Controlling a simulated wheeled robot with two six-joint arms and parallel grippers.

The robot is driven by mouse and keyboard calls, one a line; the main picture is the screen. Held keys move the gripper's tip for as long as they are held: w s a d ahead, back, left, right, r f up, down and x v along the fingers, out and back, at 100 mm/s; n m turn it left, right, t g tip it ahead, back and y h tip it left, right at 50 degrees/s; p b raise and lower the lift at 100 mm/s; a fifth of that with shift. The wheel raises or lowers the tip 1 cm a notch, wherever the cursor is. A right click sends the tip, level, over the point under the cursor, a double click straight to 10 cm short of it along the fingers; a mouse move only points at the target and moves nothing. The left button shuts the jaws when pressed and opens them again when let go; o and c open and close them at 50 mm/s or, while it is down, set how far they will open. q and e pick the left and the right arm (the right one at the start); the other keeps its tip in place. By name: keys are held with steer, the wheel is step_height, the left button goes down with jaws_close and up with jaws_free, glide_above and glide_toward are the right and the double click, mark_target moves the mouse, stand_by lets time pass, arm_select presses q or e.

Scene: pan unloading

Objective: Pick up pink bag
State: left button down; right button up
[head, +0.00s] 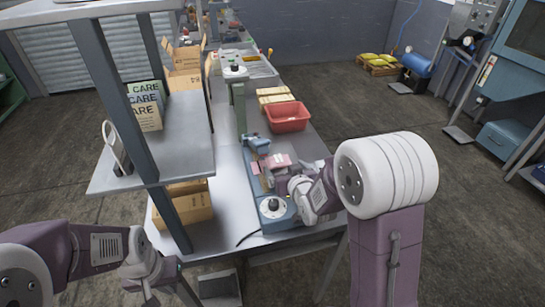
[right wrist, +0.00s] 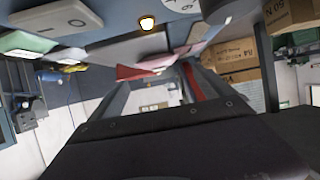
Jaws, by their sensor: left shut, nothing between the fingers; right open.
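The pink bag (head: 277,160) lies on the blue-grey machine base on the metal table in the head view, partly beside my right gripper. My right gripper (head: 275,182) is just on the near side of it, low over the machine, with its fingers partly hidden by the wrist. In the right wrist view my right gripper (right wrist: 160,75) has its two dark fingers apart, with nothing seen held between them. A pink edge (right wrist: 208,38) shows beyond the fingers there, probably the bag. My left gripper (head: 150,291) is shut and empty at the bottom left, away from the bag.
A red bin (head: 287,116) stands behind the machine (head: 276,212). Cardboard boxes (head: 185,204) sit under the raised shelf (head: 190,150) at the left. The table's right front edge is mostly clear.

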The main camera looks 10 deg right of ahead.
mark_target(279, 159)
steer(key=shift+w, duration=0.2)
steer(key=shift+s+r, duration=0.35)
steer(key=shift+w+f+p, duration=0.1)
steer(key=shift+w+p, duration=0.25)
steer(key=x, duration=0.3)
steer(key=shift+w+d+f, duration=0.1)
steer(key=shift+w+f, duration=0.05)
steer(key=shift+f, duration=0.05)
steer(key=p+x, duration=0.1)
steer(key=x, duration=0.2)
steer(key=shift+d, duration=0.1)
steer(key=shift+w+f, duration=0.25)
steer(key=shift+w, duration=0.2)
steer(key=shift+s+r, duration=0.15)
steer(key=c, duration=1)
arm_select(q)
steer(key=shift+s+r, duration=0.65)
steer(key=shift+r, duration=0.35)
arm_select(e)
steer(key=c, duration=0.7)
